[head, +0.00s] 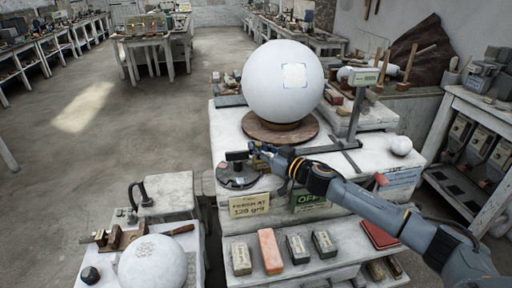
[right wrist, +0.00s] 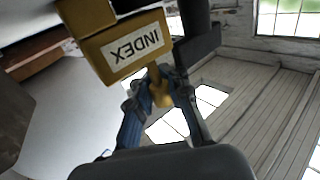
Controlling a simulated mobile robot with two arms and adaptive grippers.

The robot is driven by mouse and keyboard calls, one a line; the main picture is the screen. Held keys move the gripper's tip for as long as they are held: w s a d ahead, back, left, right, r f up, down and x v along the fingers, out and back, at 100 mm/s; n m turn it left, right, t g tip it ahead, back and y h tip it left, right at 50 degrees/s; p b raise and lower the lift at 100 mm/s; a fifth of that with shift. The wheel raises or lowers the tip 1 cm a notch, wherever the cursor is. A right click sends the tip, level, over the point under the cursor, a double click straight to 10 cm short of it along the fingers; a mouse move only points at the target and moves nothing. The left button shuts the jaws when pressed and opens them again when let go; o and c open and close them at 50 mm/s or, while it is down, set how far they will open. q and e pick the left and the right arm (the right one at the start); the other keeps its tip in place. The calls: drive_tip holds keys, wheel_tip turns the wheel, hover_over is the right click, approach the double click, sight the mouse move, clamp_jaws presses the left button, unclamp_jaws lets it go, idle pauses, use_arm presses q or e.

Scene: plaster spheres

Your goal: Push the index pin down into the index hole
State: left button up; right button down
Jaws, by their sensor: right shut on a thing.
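In the right wrist view a yellow block with an INDEX label (right wrist: 122,50) hangs upside down in the picture. A yellow pin (right wrist: 159,86) sticks out of it. My right gripper (right wrist: 163,88) is shut on this pin, one finger on each side. In the head view my right gripper (head: 262,153) is beside a small dark block (head: 238,156) above a round dark base (head: 237,180), at the bench's left edge. The pin is too small to tell there. The index hole is hidden in both views. My left gripper is not in view.
A large white sphere (head: 285,82) rests on a round wooden turntable (head: 256,131) just behind my right gripper. Signs and stone blocks (head: 270,252) are in front and below.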

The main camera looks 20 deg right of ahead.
sight(256, 158)
drive_tip(key=shift+f+b, duration=0.9)
drive_tip(key=shift+f, duration=0.55)
drive_tip(key=c, duration=1.2)
unclamp_jaws()
drive_tip(key=shift+a, duration=0.1)
drive_tip(key=shift+o, duration=0.2)
drive_tip(key=shift+s+f, duration=0.1)
drive_tip(key=shift+f, duration=0.15)
drive_tip(key=shift+r+p, duration=2.3)
drive_tip(key=shift+r, duration=0.05)
drive_tip(key=shift+f, duration=0.15)
